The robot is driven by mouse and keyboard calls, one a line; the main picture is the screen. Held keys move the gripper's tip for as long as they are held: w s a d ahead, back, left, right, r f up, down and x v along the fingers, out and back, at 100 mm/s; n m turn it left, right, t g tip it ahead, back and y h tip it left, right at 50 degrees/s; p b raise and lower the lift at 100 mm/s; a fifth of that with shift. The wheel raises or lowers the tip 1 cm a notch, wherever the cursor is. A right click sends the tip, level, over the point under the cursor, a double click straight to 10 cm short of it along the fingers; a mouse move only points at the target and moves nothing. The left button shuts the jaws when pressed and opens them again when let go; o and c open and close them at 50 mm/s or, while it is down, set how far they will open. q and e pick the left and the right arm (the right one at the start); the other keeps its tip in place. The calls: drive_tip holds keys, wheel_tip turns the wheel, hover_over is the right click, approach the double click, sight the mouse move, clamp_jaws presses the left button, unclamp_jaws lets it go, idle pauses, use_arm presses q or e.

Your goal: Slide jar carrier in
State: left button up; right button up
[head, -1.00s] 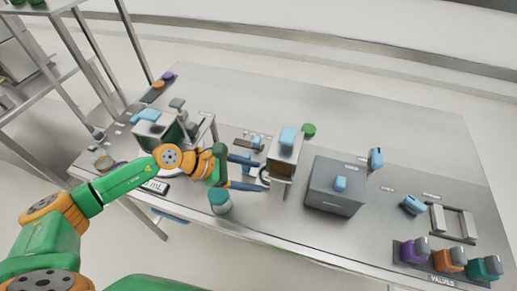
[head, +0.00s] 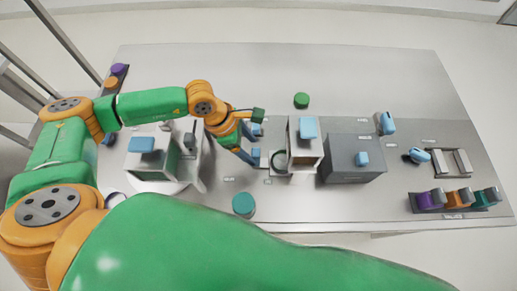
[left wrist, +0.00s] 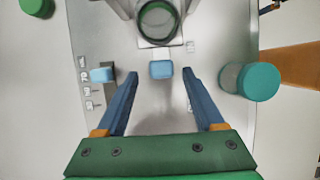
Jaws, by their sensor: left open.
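The jar carrier is a pale plate with a blue handle (left wrist: 161,69); its far end sits at the white housing (head: 304,155) with a blue top block. In the head view the jar (head: 280,160) is partly hidden by the housing. My left gripper (head: 254,148) is open, its two blue fingers (left wrist: 160,76) either side of the handle's near end, with gaps on both sides. My right gripper is not in view.
A teal-lidded jar (head: 243,205) stands near the front edge, close to one finger in the left wrist view. A small blue slider knob (left wrist: 102,75) is on the other side. A grey box (head: 353,160) stands right of the housing.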

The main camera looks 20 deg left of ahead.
use_arm(q)
drive_tip(key=x, duration=0.3)
drive_tip(key=p+x, duration=0.1)
drive_tip(key=x, duration=0.2)
drive_tip(key=shift+d+r, duration=0.1)
drive_tip(key=shift+d, duration=0.25)
drive_tip(key=shift+f, duration=0.25)
clamp_jaws()
idle(0.6)
